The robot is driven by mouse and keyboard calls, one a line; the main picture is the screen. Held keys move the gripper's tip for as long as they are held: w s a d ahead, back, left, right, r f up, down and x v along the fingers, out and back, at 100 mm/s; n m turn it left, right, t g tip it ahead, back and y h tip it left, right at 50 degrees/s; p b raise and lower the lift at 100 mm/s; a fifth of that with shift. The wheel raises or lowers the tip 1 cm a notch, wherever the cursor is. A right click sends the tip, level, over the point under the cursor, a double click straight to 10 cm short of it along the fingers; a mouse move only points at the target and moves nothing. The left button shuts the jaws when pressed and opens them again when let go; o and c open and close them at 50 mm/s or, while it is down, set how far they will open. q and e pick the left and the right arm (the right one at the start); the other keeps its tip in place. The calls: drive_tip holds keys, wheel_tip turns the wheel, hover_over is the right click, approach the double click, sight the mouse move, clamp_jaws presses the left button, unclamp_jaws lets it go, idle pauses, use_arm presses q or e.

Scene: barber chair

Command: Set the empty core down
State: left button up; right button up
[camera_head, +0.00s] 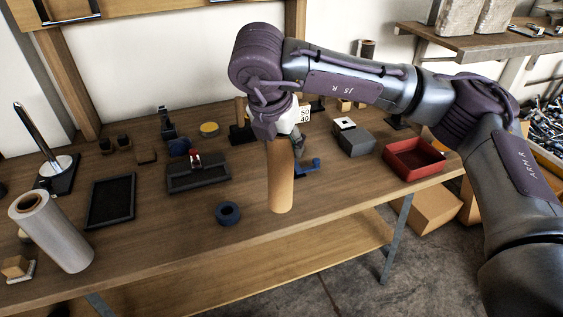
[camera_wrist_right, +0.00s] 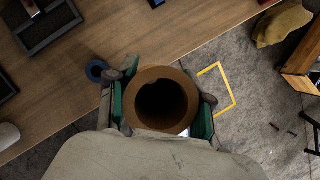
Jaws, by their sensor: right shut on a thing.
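The empty core (camera_head: 281,182) is a brown cardboard tube, upright near the front edge of the wooden table. My right gripper (camera_head: 279,138) comes down from above and is shut on its upper end. In the right wrist view I look down into the core's open end (camera_wrist_right: 160,74), with the green-padded fingers of my right gripper (camera_wrist_right: 160,105) on both sides. The table's edge passes beneath it there. I cannot tell whether its lower end touches the table (camera_head: 160,235). My left gripper is out of view.
A blue tape ring (camera_head: 228,213) lies left of the core. A wrapped film roll (camera_head: 52,232) and a post on a black base (camera_head: 62,172) stand at left. Black trays (camera_head: 110,201) lie between. A grey box (camera_head: 354,140) and red tray (camera_head: 414,158) are at right.

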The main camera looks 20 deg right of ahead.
drive_tip(key=w+d+f+p, duration=0.1)
drive_tip(key=w+f+p, duration=0.1)
drive_tip(key=w+f, duration=0.5)
drive_tip(key=shift+f, duration=0.65)
drive_tip(key=o, duration=1.2)
drive_tip(key=shift+w, duration=0.1)
drive_tip(key=shift+o, duration=0.2)
drive_tip(key=b+v, duration=0.2)
drive_tip(key=v, duration=1)
